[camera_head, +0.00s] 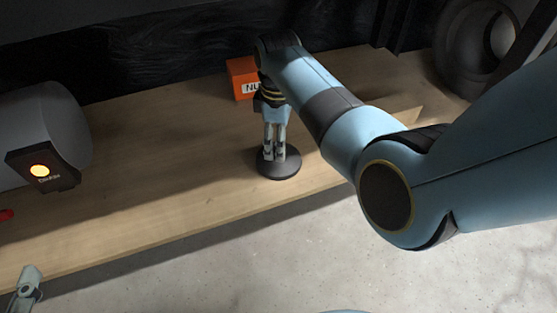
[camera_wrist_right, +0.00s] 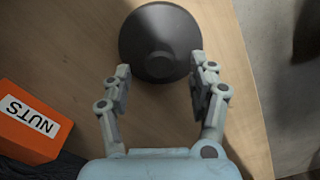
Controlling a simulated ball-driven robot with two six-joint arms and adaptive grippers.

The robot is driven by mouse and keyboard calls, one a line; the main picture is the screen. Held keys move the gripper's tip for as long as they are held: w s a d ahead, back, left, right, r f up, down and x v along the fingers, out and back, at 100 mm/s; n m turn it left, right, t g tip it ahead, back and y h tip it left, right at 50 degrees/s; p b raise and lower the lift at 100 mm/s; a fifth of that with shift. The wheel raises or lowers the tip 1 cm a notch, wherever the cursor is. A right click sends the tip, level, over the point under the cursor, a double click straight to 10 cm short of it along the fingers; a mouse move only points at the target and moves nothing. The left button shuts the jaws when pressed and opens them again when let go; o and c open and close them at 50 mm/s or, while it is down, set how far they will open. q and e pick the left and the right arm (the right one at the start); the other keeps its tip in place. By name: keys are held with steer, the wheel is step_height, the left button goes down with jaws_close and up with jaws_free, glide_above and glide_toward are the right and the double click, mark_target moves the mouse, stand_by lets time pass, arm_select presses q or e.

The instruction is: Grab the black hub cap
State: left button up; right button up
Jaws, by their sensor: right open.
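The black hub cap (camera_head: 279,171) is a round, dark disc lying on the wooden bench. In the right wrist view the hub cap (camera_wrist_right: 160,30) shows a raised round centre and lies just ahead of the fingers. My right gripper (camera_head: 274,155) points down over the hub cap, and its fingers hide part of it. In the wrist view my right gripper (camera_wrist_right: 162,70) is open, with a fingertip on each side of the cap's near part and nothing held. A grey-blue piece at the lower left looks like my left gripper (camera_head: 27,285); its jaws are not clear.
An orange box marked NUTS (camera_head: 241,78) stands behind the right gripper. A grey cylinder with a lit orange button (camera_head: 40,171) is at the left. A dark tyre (camera_head: 466,50) stands at the back right. Bench between cylinder and hub cap is clear.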

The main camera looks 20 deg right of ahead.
mark_target(273, 170)
step_height(273, 170, down, 2)
steer(key=shift+f+b, duration=0.1)
steer(key=shift+b, duration=0.75)
steer(key=shift+f+b, duration=0.65)
steer(key=shift+f, duration=0.1)
arm_select(q)
steer(key=w+d+r+m+t+h, duration=0.1)
steer(key=r+t, duration=0.3)
steer(key=r, duration=0.6)
steer(key=w+d+r+m+t+h, duration=0.1)
steer(key=r+t, duration=0.4)
steer(key=r, duration=0.5)
steer(key=w+m+h, duration=0.1)
steer(key=w+h, duration=0.1)
steer(key=shift+d+r+m+t+h, duration=0.2)
steer(key=shift+m+t+h, duration=0.1)
arm_select(e)
jaws_close()
